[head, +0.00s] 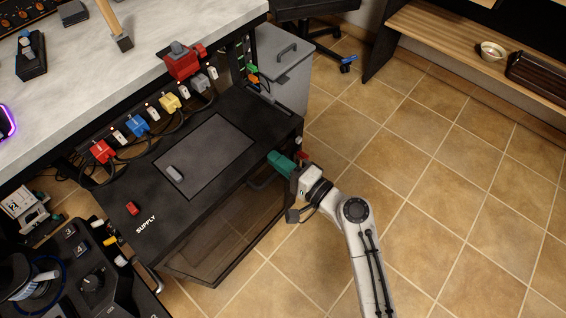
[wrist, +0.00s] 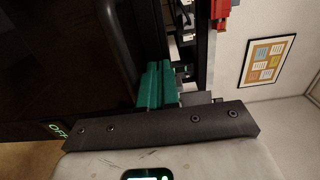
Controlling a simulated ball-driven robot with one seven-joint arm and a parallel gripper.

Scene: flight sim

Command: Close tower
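The black tower (head: 205,205), marked SUPPLY, stands beside the workbench, with a flat top and a tinted see-through front panel (head: 225,235). A dark handle (head: 262,181) sits near the upper right of that front. My gripper (head: 283,163) has teal fingers and is at the tower's upper right front edge, just right of the handle. In the wrist view the fingers (wrist: 158,85) lie together beside the dark panel (wrist: 70,70), with nothing visible between them. I cannot tell whether they touch it, or how far the front panel stands open.
The workbench (head: 120,75) has plugs and cables along its edge. A grey bin (head: 285,70) stands behind the tower. A control console (head: 85,270) is at lower left. The tiled floor (head: 450,200) to the right is clear up to the wooden shelf (head: 440,40).

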